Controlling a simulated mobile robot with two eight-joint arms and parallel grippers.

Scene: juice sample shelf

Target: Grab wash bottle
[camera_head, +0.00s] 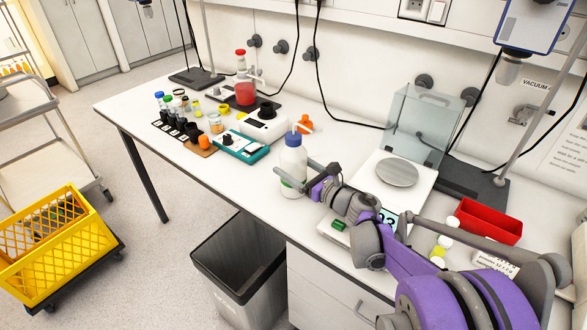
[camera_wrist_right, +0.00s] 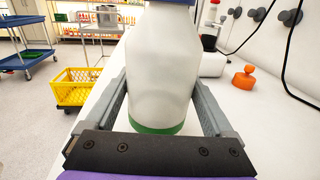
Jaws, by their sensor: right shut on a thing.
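The wash bottle (camera_head: 293,163) is white with a blue cap and a green band near its base. It stands upright near the front edge of the white bench. My right gripper (camera_head: 302,180) reaches it from the right and is shut on its body, one finger on each side. In the right wrist view the bottle (camera_wrist_right: 160,70) fills the middle between the two grey fingers (camera_wrist_right: 160,100). Its cap is mostly cut off at the top of that view. My left gripper is not in view.
A balance with a glass shield (camera_head: 420,110) and a red tray (camera_head: 488,222) are to the right. A teal device (camera_head: 240,147) and an orange object (camera_head: 304,125) stand behind and left. A grey bin (camera_head: 240,268) is below the bench. A yellow crate (camera_head: 50,240) is at left.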

